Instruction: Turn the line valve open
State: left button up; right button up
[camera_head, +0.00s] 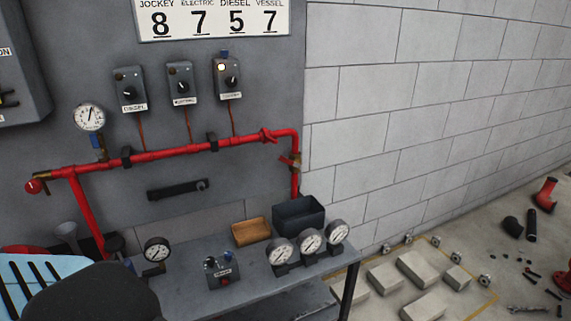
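A red pipe (180,151) runs along the grey wall panel and bends down at its right end. A small red handle or fitting (268,135) sits on the pipe just before the bend. A red-capped brass end (34,187) is at the pipe's left end. No label shows which one is the line valve, and I cannot tell if any is open. A light-blue and black part, seemingly mine, fills the lower left corner. Neither gripper's fingers are in view.
Three control boxes (180,88) and a pressure gauge (89,117) are above the pipe. Below stands a grey table (185,291) with gauges, a switch box (223,272), a cardboard box (251,232) and a black bin (299,216). Blocks (417,268) and loose parts lie on the floor at right.

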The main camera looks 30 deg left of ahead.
aim_at(284, 159)
jog(key=u, duration=0.75)
jog(key=i+l+u, duration=0.2)
jog(key=l+u, duration=0.25)
jog(key=i+l+u, duration=0.1)
jog(key=l+u, duration=0.2)
jog(key=u, duration=0.15)
jog(key=l+u, duration=0.2)
jog(key=l, duration=0.25)
jog(key=i+l+u, duration=0.2)
jog(key=l, duration=0.25)
jog(key=l+u, duration=0.1)
jog(key=l, duration=0.85)
jog(key=l+u, duration=0.1)
jog(key=l, duration=0.8)
jog(key=k, duration=0.1)
